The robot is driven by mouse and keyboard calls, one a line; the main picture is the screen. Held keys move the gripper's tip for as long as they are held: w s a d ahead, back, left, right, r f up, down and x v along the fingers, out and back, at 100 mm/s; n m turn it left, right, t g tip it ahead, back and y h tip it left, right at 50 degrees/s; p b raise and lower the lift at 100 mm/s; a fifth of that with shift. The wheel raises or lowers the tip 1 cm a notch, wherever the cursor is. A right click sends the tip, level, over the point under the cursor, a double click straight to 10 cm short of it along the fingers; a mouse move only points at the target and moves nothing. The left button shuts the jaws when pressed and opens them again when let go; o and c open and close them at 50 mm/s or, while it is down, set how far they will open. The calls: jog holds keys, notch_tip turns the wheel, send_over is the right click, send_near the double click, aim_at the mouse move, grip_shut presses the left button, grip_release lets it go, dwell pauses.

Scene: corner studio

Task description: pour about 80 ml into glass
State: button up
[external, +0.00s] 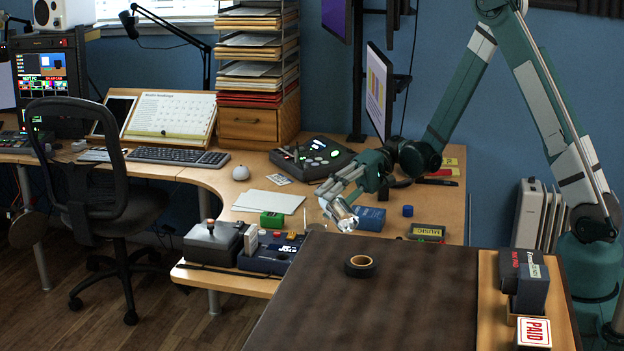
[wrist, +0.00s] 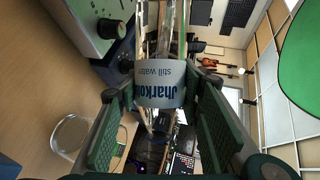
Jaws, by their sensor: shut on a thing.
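My gripper (wrist: 160,98) is shut on a clear bottle (wrist: 160,82) with a pale label reading "still water". In the wrist view the room appears turned on its side and the bottle runs across it, so the bottle is tilted well over, near level. A clear glass (wrist: 70,135) stands on the wooden desk at the lower left of the wrist view, apart from the bottle. In the external view my gripper (external: 332,192) is above the desk, with the shiny bottle (external: 343,214) below it.
A grey control box (external: 313,155) stands behind my gripper. A blue box (external: 370,218), a green box (external: 271,219) and white papers (external: 268,201) lie nearby. A dark tabletop (external: 390,290) with a tape roll (external: 360,266) is in front.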

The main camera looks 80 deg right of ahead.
jog(key=shift+f+m+y+b, duration=0.3)
jog(key=shift+f+b, duration=0.15)
jog(key=shift+b, duration=0.2)
jog(key=shift+s+a, duration=0.15)
jog(key=shift+s+a+f, duration=0.1)
jog(key=shift+s+a, duration=0.05)
jog(key=shift+s+a+f+b, duration=0.1)
jog(key=shift+b, duration=0.25)
dwell(0.6)
jog(key=shift+m, duration=0.3)
dwell(0.8)
dwell(0.3)
